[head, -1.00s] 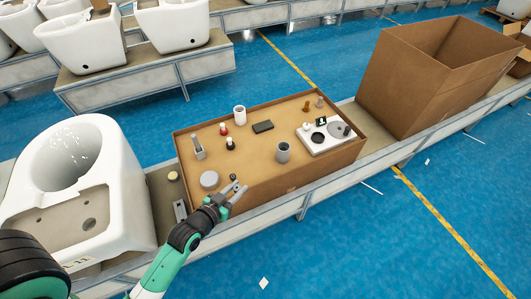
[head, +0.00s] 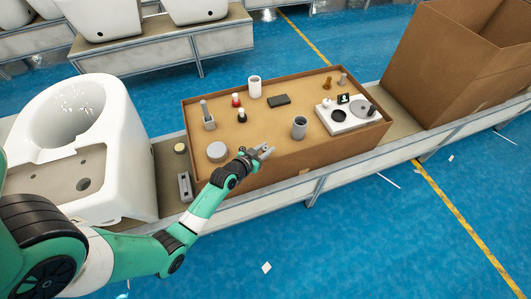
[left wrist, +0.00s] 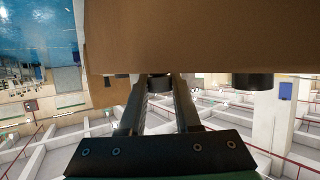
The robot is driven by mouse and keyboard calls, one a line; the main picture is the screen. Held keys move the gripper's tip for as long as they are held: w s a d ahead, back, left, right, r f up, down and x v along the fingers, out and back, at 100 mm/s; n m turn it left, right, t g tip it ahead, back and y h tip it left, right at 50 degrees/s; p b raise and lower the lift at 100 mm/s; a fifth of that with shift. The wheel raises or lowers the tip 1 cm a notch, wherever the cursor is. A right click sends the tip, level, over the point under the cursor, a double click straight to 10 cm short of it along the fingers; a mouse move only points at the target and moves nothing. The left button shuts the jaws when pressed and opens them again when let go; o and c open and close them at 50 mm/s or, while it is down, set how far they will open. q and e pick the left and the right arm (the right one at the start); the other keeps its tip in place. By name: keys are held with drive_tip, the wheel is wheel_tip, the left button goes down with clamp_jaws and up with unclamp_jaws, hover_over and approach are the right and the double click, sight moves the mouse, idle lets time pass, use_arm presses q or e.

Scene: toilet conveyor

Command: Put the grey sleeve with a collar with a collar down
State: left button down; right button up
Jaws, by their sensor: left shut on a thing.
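My left gripper (head: 265,151) reaches over the near side of the shallow brown box (head: 246,178), left of the dark grey cup (head: 299,127). In the left wrist view my left gripper (left wrist: 159,91) is shut on a small dark piece, taken as the grey sleeve with a collar (left wrist: 160,84). Only its dark end shows between the fingertips, and the brown box partly hides it. In the head view the held piece is too small to make out. I cannot tell whether it touches the box floor. My right gripper is not in view.
A white tray with round parts (head: 346,117) stands right of the cup. A grey disc (head: 217,152), a red-topped piece (head: 237,101), a white cup (head: 254,87) and a black block (head: 279,100) stand around. A toilet bowl (head: 80,150) is at left, a tall carton (head: 437,63) at right.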

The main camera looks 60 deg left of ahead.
use_arm(q)
drive_tip(key=shift+s+f, duration=0.1)
drive_tip(key=shift+f, duration=0.15)
drive_tip(key=shift+f, duration=0.15)
drive_tip(key=c, duration=0.6)
unclamp_jaws()
drive_tip(key=shift+d+r+p, duration=0.1)
drive_tip(key=shift+r+p, duration=0.25)
drive_tip(key=p+v, duration=0.4)
drive_tip(key=v, duration=0.7)
drive_tip(key=shift+s+d, duration=0.25)
drive_tip(key=shift+s, duration=0.15)
